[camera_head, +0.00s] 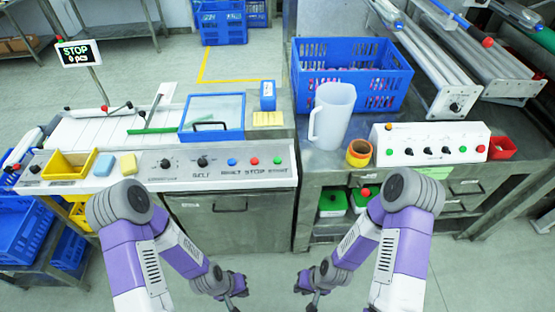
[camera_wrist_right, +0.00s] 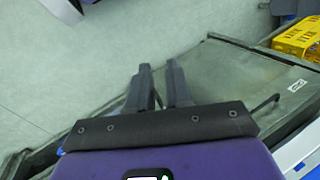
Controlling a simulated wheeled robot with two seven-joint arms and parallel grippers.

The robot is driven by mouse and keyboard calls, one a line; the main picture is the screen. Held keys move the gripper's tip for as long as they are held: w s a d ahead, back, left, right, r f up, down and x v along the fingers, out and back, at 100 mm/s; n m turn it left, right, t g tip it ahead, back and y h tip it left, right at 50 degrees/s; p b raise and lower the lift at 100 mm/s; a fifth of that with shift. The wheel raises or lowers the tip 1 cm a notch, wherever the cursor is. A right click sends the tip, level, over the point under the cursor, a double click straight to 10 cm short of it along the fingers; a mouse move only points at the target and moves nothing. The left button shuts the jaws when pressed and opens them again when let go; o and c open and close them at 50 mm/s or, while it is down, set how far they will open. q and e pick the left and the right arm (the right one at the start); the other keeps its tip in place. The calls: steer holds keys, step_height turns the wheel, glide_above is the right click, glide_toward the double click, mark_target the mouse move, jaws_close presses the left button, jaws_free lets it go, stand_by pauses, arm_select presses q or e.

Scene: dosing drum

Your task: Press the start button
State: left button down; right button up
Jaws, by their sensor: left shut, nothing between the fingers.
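The start button is a green button (camera_head: 278,160) above the label START on the front control panel (camera_head: 222,172) of the left bench. A red button (camera_head: 255,161) above STOP and a blue button (camera_head: 232,161) stand to its left. My left gripper (camera_head: 238,292) is low in front of the bench, shut and empty, apart from the panel. My right gripper (camera_head: 302,290) is also low, to its right and away from the buttons. In the right wrist view the right fingers (camera_wrist_right: 159,68) stand a little apart with nothing between them.
Black knobs (camera_head: 202,161) sit left of the buttons. A blue-framed lid (camera_head: 212,117) lies behind the panel. On the right bench stand a white jug (camera_head: 331,116), a blue crate (camera_head: 350,70) and another control box (camera_head: 430,143). A sign (camera_head: 78,54) reads STOP, 0 pcs.

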jaws_close()
stand_by(1.0)
